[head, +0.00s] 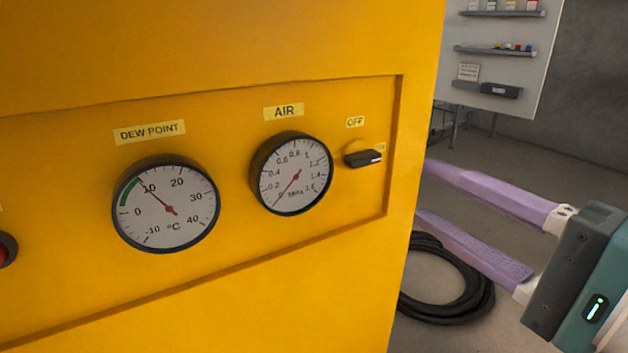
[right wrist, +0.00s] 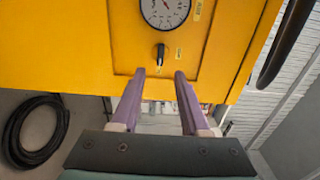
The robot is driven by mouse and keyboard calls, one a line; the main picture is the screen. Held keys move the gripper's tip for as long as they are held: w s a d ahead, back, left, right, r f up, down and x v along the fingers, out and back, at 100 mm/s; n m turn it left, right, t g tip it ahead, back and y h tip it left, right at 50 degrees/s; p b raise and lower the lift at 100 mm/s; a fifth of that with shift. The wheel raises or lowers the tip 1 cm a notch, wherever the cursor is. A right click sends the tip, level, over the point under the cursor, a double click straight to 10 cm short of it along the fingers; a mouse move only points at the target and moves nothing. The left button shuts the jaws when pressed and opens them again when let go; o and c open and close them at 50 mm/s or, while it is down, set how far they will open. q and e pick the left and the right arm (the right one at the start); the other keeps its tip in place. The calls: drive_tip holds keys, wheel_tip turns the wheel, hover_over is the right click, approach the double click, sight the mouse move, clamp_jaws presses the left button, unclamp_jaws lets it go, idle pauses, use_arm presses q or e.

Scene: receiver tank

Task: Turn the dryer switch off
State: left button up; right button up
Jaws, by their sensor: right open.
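The dryer switch (head: 363,158) is a small black rotary knob on the yellow dryer panel, right of the AIR gauge. Its handle lies about level, with its white mark toward the right, near a small ON label; an OFF label (head: 355,122) sits above it. The switch also shows in the right wrist view (right wrist: 160,54), just ahead of the fingertips. My right gripper (head: 424,192) is open and empty, its two lilac fingers pointing left, to the right of the dryer's edge and apart from the switch. It also shows in the right wrist view (right wrist: 159,72). My left gripper is out of view.
The panel also carries a DEW POINT gauge (head: 166,204) and the AIR gauge (head: 291,174). A red button (head: 5,250) is cut by the left edge. A coiled black hose (head: 450,300) lies on the floor. A shelved white board (head: 500,50) stands behind.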

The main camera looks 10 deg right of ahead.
sight(369, 162)
drive_tip(key=b+x, duration=0.1)
drive_tip(key=x, duration=0.8)
drive_tip(key=shift+w, duration=0.15)
clamp_jaws()
